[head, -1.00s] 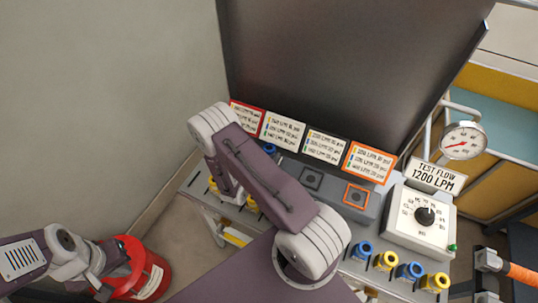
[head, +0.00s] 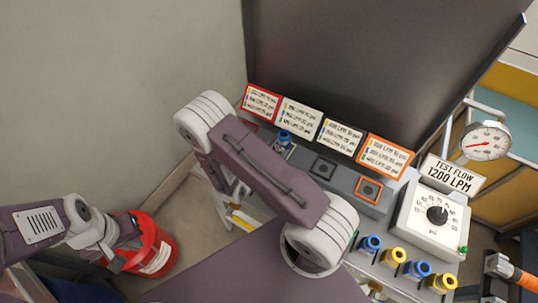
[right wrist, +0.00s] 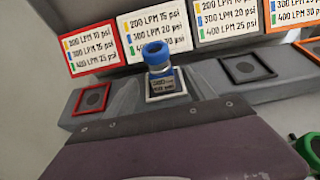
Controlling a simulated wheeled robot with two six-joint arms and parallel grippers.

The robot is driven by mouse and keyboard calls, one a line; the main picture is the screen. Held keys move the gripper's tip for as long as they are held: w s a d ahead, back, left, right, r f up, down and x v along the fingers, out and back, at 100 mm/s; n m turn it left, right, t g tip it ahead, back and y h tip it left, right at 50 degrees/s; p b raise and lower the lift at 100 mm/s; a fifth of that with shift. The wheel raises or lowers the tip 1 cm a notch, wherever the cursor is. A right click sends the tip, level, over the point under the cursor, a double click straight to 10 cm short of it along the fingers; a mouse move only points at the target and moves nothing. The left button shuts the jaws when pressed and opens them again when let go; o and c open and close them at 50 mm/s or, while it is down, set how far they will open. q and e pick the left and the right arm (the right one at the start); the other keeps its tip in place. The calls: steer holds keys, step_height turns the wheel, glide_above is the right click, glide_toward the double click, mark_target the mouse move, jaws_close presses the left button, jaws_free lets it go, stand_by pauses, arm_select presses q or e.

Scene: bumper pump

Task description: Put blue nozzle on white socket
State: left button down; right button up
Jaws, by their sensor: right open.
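A blue nozzle (head: 284,138) stands upright at the white-framed socket (right wrist: 167,85), below the second label card from the left.
The red-framed socket (right wrist: 92,98) and black-framed socket (right wrist: 247,68) are empty, as is the orange-framed socket (head: 369,190). Several blue and yellow nozzles (head: 398,257) stand at the right front. A dial box (head: 432,222) and gauge (head: 486,141) are to the right. The red bucket (head: 160,245) stands at left.

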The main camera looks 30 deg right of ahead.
steer(key=s+a+r+m+g+y, duration=0.1)
steer(key=s+m+g+y, duration=0.1)
steer(key=s+m+g, duration=0.1)
steer(key=s+a+r+m+g+y, duration=0.1)
steer(key=s+a+m+g, duration=0.1)
steer(key=s+m, duration=0.4)
steer(key=s+a+r+m+g+y, duration=0.1)
steer(key=s+r+m+g+y, duration=0.1)
steer(key=s+m+g, duration=0.2)
steer(key=shift+s+a+r+m+y, duration=0.15)
steer(key=shift+s+m+y, duration=0.15)
steer(key=shift+s+m, duration=0.45)
steer(key=w+a+r+m+t+y, duration=0.3)
steer(key=a+m+y, duration=0.3)
steer(key=m, duration=0.3)
steer(key=shift+w+a+r+t+y, duration=0.4)
steer(key=shift+w+a+t, duration=0.15)
steer(key=shift+a, duration=0.25)
